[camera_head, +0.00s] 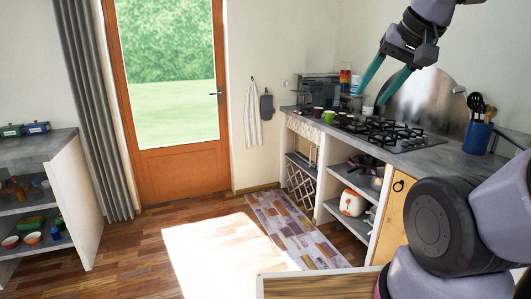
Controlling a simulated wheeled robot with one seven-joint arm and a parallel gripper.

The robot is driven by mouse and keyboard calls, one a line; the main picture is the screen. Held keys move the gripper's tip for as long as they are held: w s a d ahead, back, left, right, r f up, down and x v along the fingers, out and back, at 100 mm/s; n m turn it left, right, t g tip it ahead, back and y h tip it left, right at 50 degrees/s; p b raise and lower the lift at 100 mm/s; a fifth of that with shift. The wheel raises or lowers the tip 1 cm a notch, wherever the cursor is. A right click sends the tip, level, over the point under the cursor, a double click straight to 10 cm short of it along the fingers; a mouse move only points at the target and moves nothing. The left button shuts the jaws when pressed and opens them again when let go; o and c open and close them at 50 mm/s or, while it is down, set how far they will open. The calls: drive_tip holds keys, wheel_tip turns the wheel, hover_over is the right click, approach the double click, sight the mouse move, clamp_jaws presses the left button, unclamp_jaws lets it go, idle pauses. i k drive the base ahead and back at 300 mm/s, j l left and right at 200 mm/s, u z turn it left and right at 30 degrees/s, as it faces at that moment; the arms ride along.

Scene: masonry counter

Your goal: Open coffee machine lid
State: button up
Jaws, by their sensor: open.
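A dark box-shaped appliance (316,88), which looks like the coffee machine, stands at the far end of the grey counter, against the back wall. It is small in the picture, and I cannot make out its lid. My gripper (368,98) hangs from the upper right with two teal fingers spread apart and nothing between them. In the picture its fingertips are to the right of the appliance, over the counter and in front of the stove area. The gripper looks nearer to me than the appliance, and no contact shows.
A black gas stove (385,133) is set in the counter (440,158). Small cups, including a green one (328,116), stand near the appliance. A blue utensil holder (477,137) is at right.

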sight(311, 82)
drive_tip(key=i, duration=4.3)
